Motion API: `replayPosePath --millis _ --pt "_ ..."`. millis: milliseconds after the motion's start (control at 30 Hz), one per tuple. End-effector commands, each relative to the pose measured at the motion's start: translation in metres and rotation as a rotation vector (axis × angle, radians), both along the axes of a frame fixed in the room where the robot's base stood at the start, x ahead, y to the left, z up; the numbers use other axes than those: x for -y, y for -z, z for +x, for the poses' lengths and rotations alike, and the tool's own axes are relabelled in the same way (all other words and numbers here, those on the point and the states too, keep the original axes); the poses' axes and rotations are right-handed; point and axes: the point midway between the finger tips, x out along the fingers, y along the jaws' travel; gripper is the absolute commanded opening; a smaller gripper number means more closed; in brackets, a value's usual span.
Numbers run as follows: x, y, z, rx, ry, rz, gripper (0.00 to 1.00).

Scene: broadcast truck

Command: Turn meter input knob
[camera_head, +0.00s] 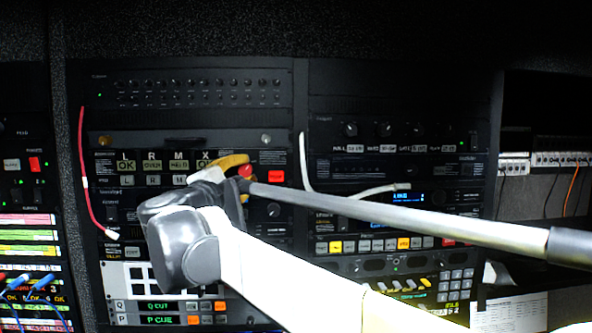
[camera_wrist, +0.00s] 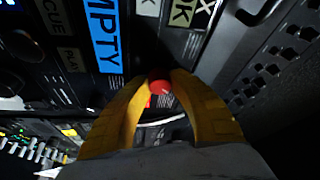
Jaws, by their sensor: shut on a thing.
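A round red knob (camera_wrist: 160,87) sits on the black rack panel between the tips of my gripper's yellow fingers in the wrist view. My gripper (camera_wrist: 161,78) is shut on this knob, one finger on each side. In the head view my gripper (camera_head: 246,165) is at the rack's middle, right of the lettered buttons, and the red knob (camera_head: 245,171) shows just beside a yellow fingertip. My arm and the grey gripper body hide part of the panel below. The knob's label and pointer mark are too small to read.
A red button (camera_head: 275,175) lies right of the knob, with a black dial (camera_head: 273,210) below it. A white cable (camera_head: 304,165) and a red cable (camera_head: 82,170) hang on the rack. Lettered buttons (camera_head: 152,165) are at left. Another panel of small knobs (camera_head: 382,130) is at right.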

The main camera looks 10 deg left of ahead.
Motion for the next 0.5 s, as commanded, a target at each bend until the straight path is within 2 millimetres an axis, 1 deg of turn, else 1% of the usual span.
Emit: replayPosePath --millis 200,500 --pt "-0.0002 -0.002 0.0 -0.023 0.0 0.097 0.0" --pt "-0.0002 -0.0015 0.0001 -0.034 0.0 0.15 0.0"
